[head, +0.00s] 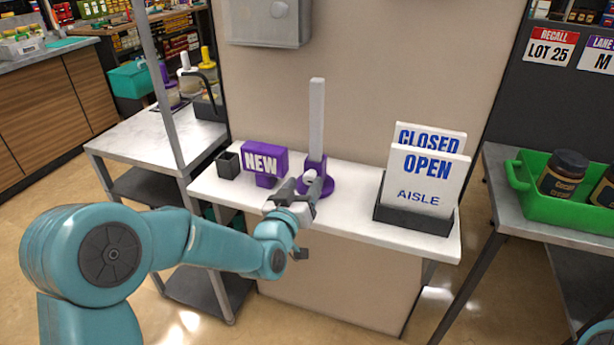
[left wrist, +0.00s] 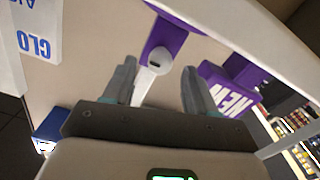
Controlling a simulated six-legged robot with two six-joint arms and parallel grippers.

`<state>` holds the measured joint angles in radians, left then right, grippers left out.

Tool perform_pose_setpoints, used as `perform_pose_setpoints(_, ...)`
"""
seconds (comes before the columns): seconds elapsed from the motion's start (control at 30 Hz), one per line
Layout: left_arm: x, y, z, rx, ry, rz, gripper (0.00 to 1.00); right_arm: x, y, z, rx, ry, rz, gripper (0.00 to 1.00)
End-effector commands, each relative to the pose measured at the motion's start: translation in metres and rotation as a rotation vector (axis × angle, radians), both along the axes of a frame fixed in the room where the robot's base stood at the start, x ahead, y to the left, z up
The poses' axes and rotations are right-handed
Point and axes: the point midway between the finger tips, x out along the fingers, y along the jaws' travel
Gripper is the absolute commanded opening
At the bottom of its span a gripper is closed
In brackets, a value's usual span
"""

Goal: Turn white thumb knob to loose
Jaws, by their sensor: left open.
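A purple stand (head: 318,188) with a round base and a tall white post (head: 317,115) stands upright on the white counter. The white thumb knob (head: 310,177) sits on the front of its purple collar, partly hidden by my gripper. In the left wrist view the knob (left wrist: 160,62) shows as a pale rounded piece against the purple holder (left wrist: 165,36). My left gripper (head: 296,188) is open close in front of the stand. In the wrist view its fingers lie either side of the knob, with visible gaps; contact is not seen. My right gripper is not in view.
A purple NEW sign (head: 263,162) and a small black cup (head: 228,164) stand left of the stand. A black holder (head: 414,219) with CLOSED and OPEN signs (head: 430,175) stands to the right. A grey post (head: 163,80) rises at left. A green crate (head: 570,212) is farther right.

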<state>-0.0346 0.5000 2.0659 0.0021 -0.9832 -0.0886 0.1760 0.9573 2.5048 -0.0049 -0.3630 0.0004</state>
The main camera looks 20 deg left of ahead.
Motion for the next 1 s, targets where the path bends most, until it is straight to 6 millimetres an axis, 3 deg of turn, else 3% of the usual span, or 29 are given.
perform_pose_setpoints(0.2, 0.026, 0.0, 0.0, 0.0, -0.001, 0.001, 0.56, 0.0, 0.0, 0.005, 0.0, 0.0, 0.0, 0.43)
perform_pose_setpoints(0.53, 0.029, -0.001, 0.0, 0.0, 0.0, 0.001, 0.56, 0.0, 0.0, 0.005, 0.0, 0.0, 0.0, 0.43)
perform_pose_setpoints(0.7, 0.029, -0.001, 0.0, 0.0, 0.0, 0.001, 0.01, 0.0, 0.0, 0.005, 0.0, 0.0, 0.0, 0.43)
perform_pose_setpoints(1.0, 0.029, -0.001, -0.002, -0.015, 0.0, 0.0, 0.0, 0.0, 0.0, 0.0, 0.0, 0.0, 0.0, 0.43)
